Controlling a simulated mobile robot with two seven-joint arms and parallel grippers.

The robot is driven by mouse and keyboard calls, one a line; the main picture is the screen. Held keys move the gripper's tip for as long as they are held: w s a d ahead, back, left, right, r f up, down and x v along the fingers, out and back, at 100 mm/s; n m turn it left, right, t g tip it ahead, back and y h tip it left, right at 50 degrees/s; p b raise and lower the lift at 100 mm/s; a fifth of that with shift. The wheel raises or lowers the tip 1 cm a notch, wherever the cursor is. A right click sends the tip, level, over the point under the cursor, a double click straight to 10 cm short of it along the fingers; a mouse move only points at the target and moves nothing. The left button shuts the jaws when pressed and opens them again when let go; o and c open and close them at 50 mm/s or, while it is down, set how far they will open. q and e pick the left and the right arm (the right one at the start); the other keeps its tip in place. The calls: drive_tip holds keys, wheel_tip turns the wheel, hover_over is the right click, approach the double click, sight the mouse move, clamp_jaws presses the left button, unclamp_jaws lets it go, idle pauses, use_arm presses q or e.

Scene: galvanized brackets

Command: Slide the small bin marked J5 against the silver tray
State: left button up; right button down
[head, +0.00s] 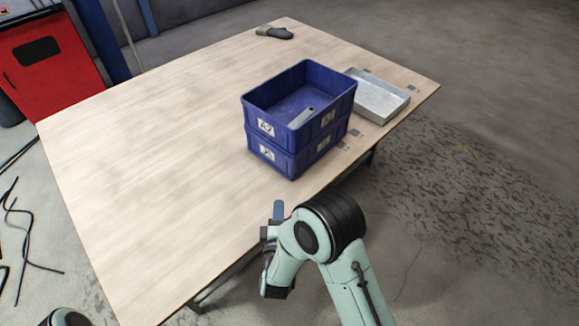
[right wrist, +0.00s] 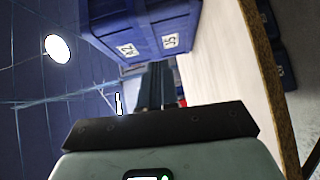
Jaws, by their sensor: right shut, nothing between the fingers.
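Two blue bins are stacked near the table's right edge. The lower bin (head: 268,153) carries the J5 label, which reads clearly on this bin (right wrist: 180,27) in the right wrist view. The upper bin (head: 262,110), marked A2, sits on it and holds a grey piece (head: 302,118). The shallow silver tray (head: 383,108) lies just behind and right of the stack; the bins hide where the gap lies. My right gripper (head: 278,209) is shut and empty, in front of the stack and apart from it. Its fingers (right wrist: 152,86) point toward the bins' labelled side. My left gripper is out of view.
The wooden table (head: 150,140) is clear left of the stack. A dark grey glove-like item (head: 274,33) lies at the far edge. A red cabinet (head: 50,65) stands beyond the table at the left. Blue objects (right wrist: 270,30) show below the table edge.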

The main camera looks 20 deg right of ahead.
sight(318, 142)
drive_tip(key=shift+t+h, duration=0.3)
drive_tip(key=x, duration=0.4)
drive_tip(key=d+r+x, duration=0.1)
drive_tip(key=x, duration=0.7)
drive_tip(key=shift+s+d+r, duration=0.15)
drive_tip(key=shift+s+d, duration=0.1)
drive_tip(key=shift+d, duration=0.25)
drive_tip(key=shift+w+d, duration=0.2)
drive_tip(key=shift+d, duration=0.25)
drive_tip(key=shift+d, duration=0.2)
drive_tip(key=w+d, duration=0.1)
drive_tip(key=d, duration=0.3)
drive_tip(key=w+d+b, duration=0.1)
drive_tip(key=w+d, duration=0.1)
drive_tip(key=d, duration=0.2)
drive_tip(key=w+d+b, duration=0.1)
drive_tip(key=d, duration=0.3)
drive_tip(key=shift+w+d, duration=0.2)
drive_tip(key=shift+w, duration=0.1)
drive_tip(key=shift+a, duration=0.2)
